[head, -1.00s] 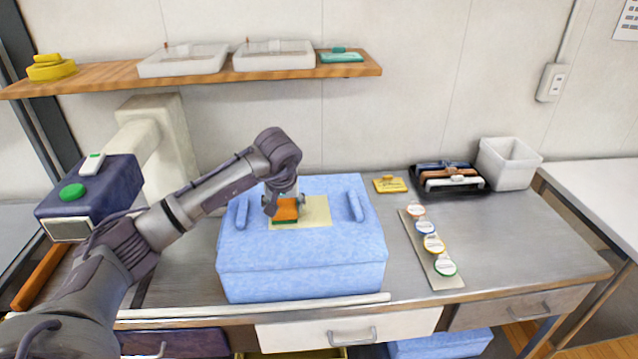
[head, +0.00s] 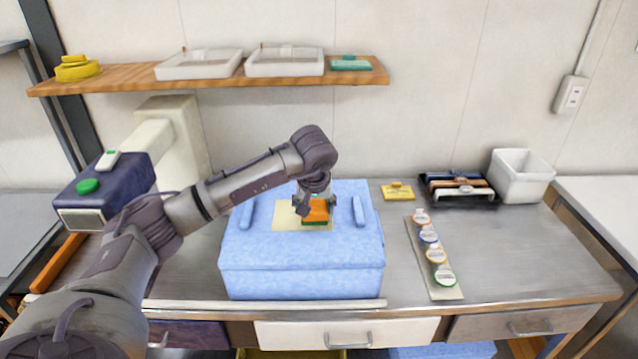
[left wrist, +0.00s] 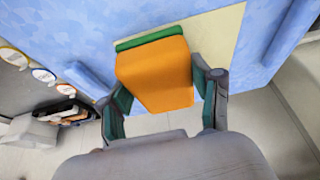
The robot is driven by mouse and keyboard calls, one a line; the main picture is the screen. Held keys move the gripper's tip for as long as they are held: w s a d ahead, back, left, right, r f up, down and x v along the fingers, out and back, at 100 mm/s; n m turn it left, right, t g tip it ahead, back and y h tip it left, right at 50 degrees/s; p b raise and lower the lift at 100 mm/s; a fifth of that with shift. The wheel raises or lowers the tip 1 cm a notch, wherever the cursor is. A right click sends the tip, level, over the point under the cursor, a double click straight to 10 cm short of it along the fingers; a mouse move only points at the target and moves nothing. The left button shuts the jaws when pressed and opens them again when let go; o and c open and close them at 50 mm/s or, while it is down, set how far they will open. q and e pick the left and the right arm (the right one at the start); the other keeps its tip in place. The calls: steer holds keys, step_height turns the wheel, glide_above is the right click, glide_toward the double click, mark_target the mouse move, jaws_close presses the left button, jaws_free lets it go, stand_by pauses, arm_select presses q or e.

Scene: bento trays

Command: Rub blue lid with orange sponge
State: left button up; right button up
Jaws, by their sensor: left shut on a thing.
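The blue lid (head: 345,248) is the top of a large speckled blue box on the workbench, with two raised blue bars (head: 358,211) on it. A pale yellow patch (head: 285,215) lies between the bars. My left gripper (head: 315,203) is shut on the orange sponge (head: 316,215), which has a green underside. The sponge is at the right end of the patch, its green side down against or just above it. In the left wrist view the sponge (left wrist: 155,75) sits between both fingers, over the patch (left wrist: 218,35). My right gripper is not in view.
A strip with several round labelled discs (head: 429,237) lies right of the box. Behind it are a yellow block (head: 397,192), a dark rack (head: 458,188) and a white bin (head: 521,176). A wooden shelf (head: 210,81) holds trays above. The bench's right part is clear.

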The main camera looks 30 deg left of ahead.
arm_select(q)
steer(key=shift+s+a+r+p, duration=0.15)
steer(key=shift+r+p, duration=0.25)
steer(key=shift+r, duration=0.25)
steer(key=shift+a+r+p, duration=0.15)
steer(key=shift+r+p, duration=0.2)
steer(key=shift+r, duration=0.25)
steer(key=shift+r+p, duration=0.85)
steer(key=shift+r, duration=0.55)
steer(key=shift+d, duration=0.1)
